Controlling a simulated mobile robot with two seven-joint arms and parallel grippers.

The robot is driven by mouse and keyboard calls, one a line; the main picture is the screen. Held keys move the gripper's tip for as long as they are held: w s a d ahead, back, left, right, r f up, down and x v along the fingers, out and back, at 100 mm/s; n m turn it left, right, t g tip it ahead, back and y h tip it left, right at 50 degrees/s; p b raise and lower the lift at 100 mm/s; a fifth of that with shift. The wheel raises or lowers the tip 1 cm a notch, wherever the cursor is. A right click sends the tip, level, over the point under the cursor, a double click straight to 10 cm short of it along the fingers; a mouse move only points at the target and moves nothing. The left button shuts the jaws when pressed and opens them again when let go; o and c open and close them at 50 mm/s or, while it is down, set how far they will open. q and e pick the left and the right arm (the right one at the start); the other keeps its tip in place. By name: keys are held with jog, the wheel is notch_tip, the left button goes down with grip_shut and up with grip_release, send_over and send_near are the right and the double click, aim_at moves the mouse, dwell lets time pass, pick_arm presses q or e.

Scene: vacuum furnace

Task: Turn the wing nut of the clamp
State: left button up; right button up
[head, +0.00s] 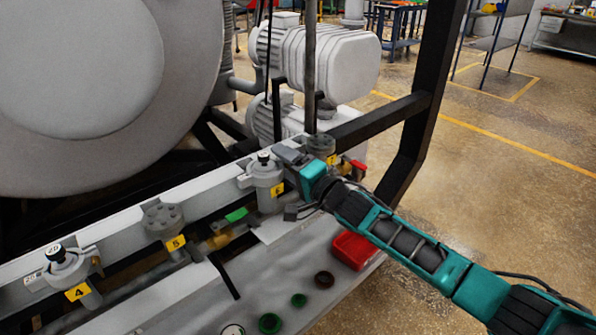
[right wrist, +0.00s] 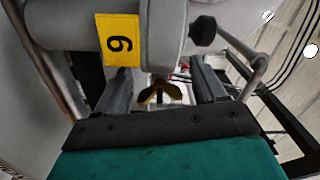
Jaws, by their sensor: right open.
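The wing nut (right wrist: 160,94) is small and brass-coloured. In the right wrist view it sits on a threaded stem between the two dark fingers of my right gripper (right wrist: 161,72), with a gap on either side. In the head view my right gripper (head: 290,157) is beside the grey valve (head: 266,183) with a yellow tag (head: 277,189). It is open and holds nothing. The wing nut cannot be made out in the head view. My left gripper is not in view.
Other fittings with yellow tags, a flange (head: 163,219) and a valve (head: 66,266), stand along the rail. A red bin (head: 351,249) and several small rings lie on the grey shelf (head: 285,277). A black frame post (head: 417,110) stands behind my right arm.

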jog(key=v, duration=1.2)
jog(key=shift+s+d+p, duration=0.2)
jog(key=shift+s+p, duration=0.1)
jog(key=shift+p, duration=0.1)
jog(key=s+a+f+n+h, duration=0.1)
jog(key=s+f+n+h, duration=0.1)
jog(key=n, duration=0.9)
jog(key=s+a+f+n+h, duration=0.1)
jog(key=a+f+n+h, duration=0.15)
jog(key=n, duration=0.95)
jog(key=w+a+r+n+t, duration=0.1)
jog(key=w+n, duration=0.1)
jog(key=w, duration=0.1)
jog(key=w+r+n+t+h, duration=0.1)
jog(key=w+r+n, duration=0.1)
jog(key=w+n, duration=0.1)
jog(key=w+a+r+n+t, duration=0.1)
jog(key=w+n, duration=0.2)
jog(key=w, duration=0.1)
jog(key=shift+w+a+r+t+h+p, duration=0.15)
jog(key=shift+w+a+t+h+p, duration=0.15)
jog(key=shift+t+p, duration=0.1)
